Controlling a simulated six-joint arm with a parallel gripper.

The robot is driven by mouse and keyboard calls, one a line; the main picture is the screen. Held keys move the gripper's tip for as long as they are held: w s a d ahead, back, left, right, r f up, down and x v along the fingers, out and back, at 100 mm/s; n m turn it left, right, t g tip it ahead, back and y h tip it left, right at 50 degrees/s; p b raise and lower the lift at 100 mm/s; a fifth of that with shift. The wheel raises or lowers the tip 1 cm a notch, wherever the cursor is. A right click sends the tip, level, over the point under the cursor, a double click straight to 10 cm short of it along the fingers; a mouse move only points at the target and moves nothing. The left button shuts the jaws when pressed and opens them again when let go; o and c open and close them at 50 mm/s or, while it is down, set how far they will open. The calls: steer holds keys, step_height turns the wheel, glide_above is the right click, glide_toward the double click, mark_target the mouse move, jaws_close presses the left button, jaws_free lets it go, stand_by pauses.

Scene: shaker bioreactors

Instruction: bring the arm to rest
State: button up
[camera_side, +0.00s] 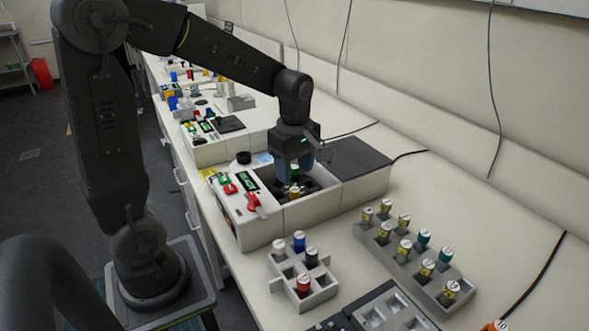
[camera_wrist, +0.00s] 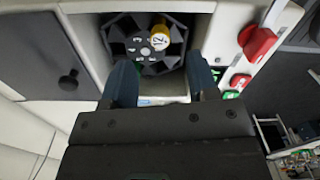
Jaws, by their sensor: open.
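My gripper (camera_wrist: 160,85) is open, with its two blue-grey fingers apart and nothing visible between their tips in the wrist view. In the side view my gripper (camera_side: 292,178) points down over the open well of a white shaker (camera_side: 300,213). A dark rotor (camera_wrist: 146,45) with several slots sits in that well.
The shaker has a red lever (camera_side: 254,203) and a dark lid (camera_side: 357,157). A small grey rack (camera_side: 318,297) with several tubes and a longer rack (camera_side: 462,296) stand in front. Other instruments stand farther along the bench against the wall.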

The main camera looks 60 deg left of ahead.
steer(key=s+d+r+m+t, duration=0.2)
steer(key=s+m, duration=0.4)
steer(key=m, duration=0.4)
steer(key=s+d+r+m+t, duration=0.3)
steer(key=s+d+r+m, duration=0.2)
steer(key=m, duration=0.5)
steer(key=shift+s+d+r+t, duration=0.15)
steer(key=shift+s+d+t, duration=0.15)
steer(key=shift+s+d, duration=0.3)
steer(key=shift+a, duration=0.1)
